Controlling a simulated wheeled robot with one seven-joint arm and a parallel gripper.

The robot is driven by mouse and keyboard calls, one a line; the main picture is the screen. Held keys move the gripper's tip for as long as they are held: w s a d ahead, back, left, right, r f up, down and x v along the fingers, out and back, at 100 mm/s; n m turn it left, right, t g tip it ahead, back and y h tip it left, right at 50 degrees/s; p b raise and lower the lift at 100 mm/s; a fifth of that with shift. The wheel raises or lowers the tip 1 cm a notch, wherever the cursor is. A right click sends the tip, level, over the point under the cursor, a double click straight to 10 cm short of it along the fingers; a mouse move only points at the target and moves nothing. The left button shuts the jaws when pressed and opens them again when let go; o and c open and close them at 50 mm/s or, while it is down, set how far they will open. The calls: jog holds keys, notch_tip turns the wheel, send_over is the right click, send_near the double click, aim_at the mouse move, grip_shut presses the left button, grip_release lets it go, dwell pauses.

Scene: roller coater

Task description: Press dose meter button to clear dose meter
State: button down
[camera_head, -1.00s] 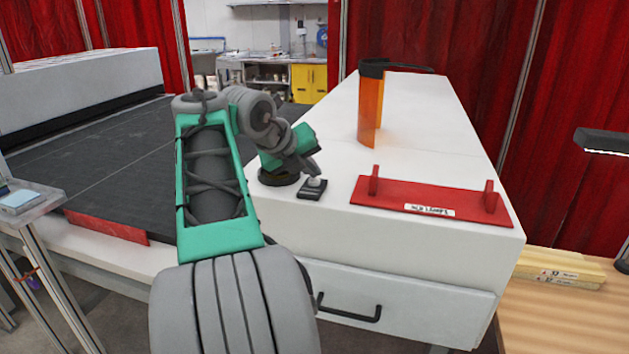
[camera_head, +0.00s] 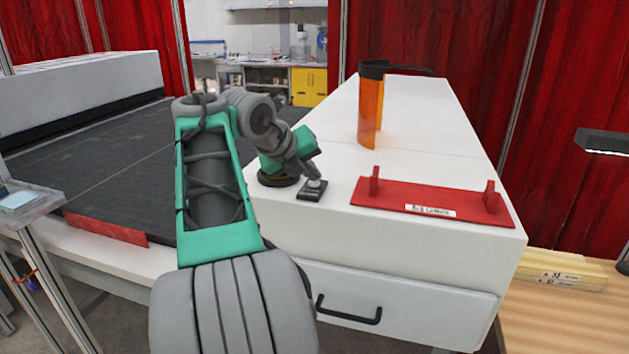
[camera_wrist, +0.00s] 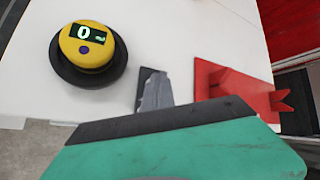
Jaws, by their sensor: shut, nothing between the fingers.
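The dose meter (camera_wrist: 88,45) is a round yellow device on a wide black base, at the upper left of the wrist view. Its lit display reads 0, and a dark purple button (camera_wrist: 84,49) sits below the display. In the head view only part of its dark base (camera_head: 277,181) shows, under and behind my wrist. My gripper (camera_wrist: 156,88) is shut and empty. In the wrist view its fingertips are to the right of the dose meter, apart from it, over a small black box (camera_wrist: 145,74). I cannot tell whether they touch the box.
The small black box (camera_head: 312,190) stands near the white cabinet's front edge (camera_head: 400,238). A red plate (camera_head: 390,193) with two upright tabs lies to its right. An orange curved shield (camera_head: 369,115) stands farther back. The white top behind it is clear.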

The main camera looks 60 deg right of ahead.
aim_at(312, 184)
jog(key=shift+r+p, duration=0.45)
jog(key=shift+r, duration=0.35)
jog(key=shift+r+p, duration=1.85)
jog(key=shift+r, duration=0.65)
